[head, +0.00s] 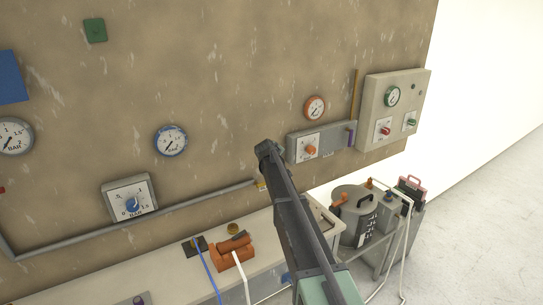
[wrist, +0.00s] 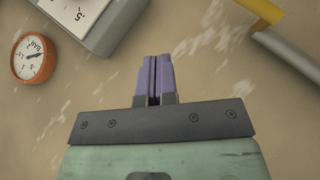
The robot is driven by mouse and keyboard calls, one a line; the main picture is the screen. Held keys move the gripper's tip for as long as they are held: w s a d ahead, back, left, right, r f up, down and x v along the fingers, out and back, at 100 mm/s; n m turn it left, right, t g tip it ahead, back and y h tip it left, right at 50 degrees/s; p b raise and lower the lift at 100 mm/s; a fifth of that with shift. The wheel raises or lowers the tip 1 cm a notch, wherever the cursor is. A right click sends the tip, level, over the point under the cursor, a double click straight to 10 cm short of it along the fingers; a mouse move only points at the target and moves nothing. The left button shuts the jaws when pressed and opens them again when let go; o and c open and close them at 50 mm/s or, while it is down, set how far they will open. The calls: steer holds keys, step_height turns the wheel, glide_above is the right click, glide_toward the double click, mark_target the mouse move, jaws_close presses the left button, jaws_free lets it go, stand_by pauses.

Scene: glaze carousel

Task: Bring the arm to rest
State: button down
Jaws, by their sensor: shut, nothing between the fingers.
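My gripper (wrist: 154,78) shows in the wrist view, its two purple fingers side by side and closed together with nothing between them. They point at the bare brown wall (wrist: 200,60). In the head view my arm reaches up from the lower right, and the gripper cannot be made out there. An orange-rimmed gauge (wrist: 33,58) lies left of the fingers in the wrist view. A grey box with a white dial (wrist: 95,18) is at the upper left. I cannot tell the distance from the fingers to the wall.
A yellow-ended grey pipe (wrist: 287,55) is at the upper right of the wrist view. In the head view a bench (head: 150,262) carries an orange device (head: 232,250). A grey drum (head: 356,215) stands at the right. The floor (head: 480,220) beyond is clear.

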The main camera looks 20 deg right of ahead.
steer(key=shift+s+r, duration=0.2)
steer(key=shift+r, duration=0.05)
steer(key=shift+s+d, duration=0.1)
steer(key=s+a+f+m+g+y+b, duration=0.1)
steer(key=s+a+f+m+g+b, duration=0.1)
steer(key=s, duration=1.4)
steer(key=s+a+f+m+g+y+b, duration=0.2)
steer(key=s+a+f+g, duration=0.2)
steer(key=s, duration=1.2)
steer(key=s+a+f+m+g+y+b, duration=0.1)
steer(key=s+a+f, duration=0.5)
steer(key=s, duration=1)
steer(key=shift+s+a+f+m+g+y+b, duration=0.35)
steer(key=shift+a+g+y+b, duration=0.3)
steer(key=shift+g, duration=0.35)
steer(key=shift+w, duration=0.1)
